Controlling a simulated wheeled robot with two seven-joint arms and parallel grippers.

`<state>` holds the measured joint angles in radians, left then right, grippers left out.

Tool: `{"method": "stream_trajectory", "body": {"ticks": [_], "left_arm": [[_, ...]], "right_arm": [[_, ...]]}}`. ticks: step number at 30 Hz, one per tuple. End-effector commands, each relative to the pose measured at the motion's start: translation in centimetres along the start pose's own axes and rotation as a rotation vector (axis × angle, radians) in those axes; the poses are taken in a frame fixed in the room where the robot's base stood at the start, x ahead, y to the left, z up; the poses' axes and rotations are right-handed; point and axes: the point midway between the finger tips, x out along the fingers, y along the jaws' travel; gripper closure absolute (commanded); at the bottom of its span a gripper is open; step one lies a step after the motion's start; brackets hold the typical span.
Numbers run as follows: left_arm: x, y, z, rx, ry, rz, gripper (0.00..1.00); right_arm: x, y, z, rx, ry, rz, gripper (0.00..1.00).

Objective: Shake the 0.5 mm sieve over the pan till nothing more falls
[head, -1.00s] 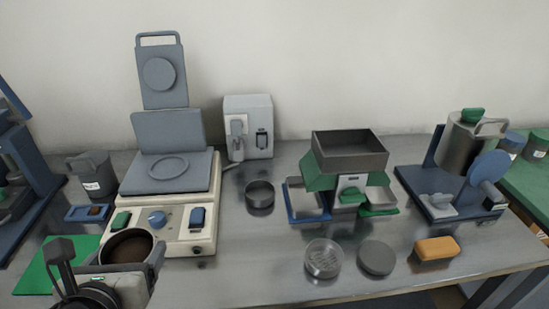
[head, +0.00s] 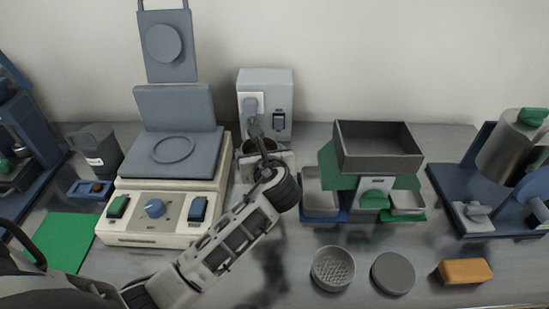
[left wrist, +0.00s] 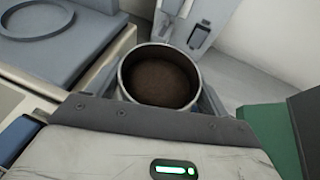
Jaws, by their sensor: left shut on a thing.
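My left gripper (head: 264,152) is shut on the sieve (left wrist: 160,76), a round grey vessel with dark brown granular material inside. In the left wrist view the fingers flank its wall, and it looks about level. In the head view only a small part of it shows, behind my gripper, in front of the white device. The pan does not show now; my gripper and the held sieve cover the place where a dark round pan stood. I cannot tell how exactly the sieve lines up over it. My right gripper is not in view.
The cream press-like unit (head: 165,212) stands left of the sieve, the white device (head: 266,100) behind it, and the green riffle splitter with a grey hopper (head: 376,150) to the right. A mesh-bottomed round dish (head: 332,268), a grey disc (head: 393,272) and an orange block (head: 464,271) lie in front.

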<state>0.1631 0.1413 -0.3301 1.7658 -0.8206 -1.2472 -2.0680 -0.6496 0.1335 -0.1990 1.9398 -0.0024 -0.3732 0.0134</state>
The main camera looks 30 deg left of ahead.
Motion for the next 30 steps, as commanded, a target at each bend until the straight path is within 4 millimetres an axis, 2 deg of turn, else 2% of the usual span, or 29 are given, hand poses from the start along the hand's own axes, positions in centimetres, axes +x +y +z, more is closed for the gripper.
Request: {"method": "stream_trajectory", "body": {"ticks": [3, 9, 23, 30], "left_arm": [[1.2, -1.5, -1.4, -0.037, 0.005, 0.08, 0.57], [1.7, -2.6, -2.5, -0.057, 0.0, 0.135, 0.57], [2.5, -2.6, -4.5, -0.054, 0.0, 0.139, 0.57], [3.2, -2.6, -6.2, -0.056, -0.001, 0.138, 0.57]], "right_arm": [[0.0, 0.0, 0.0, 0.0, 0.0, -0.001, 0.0], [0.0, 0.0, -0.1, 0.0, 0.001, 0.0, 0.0], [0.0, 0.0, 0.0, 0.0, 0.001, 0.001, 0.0], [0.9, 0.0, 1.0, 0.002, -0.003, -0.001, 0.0]]}}
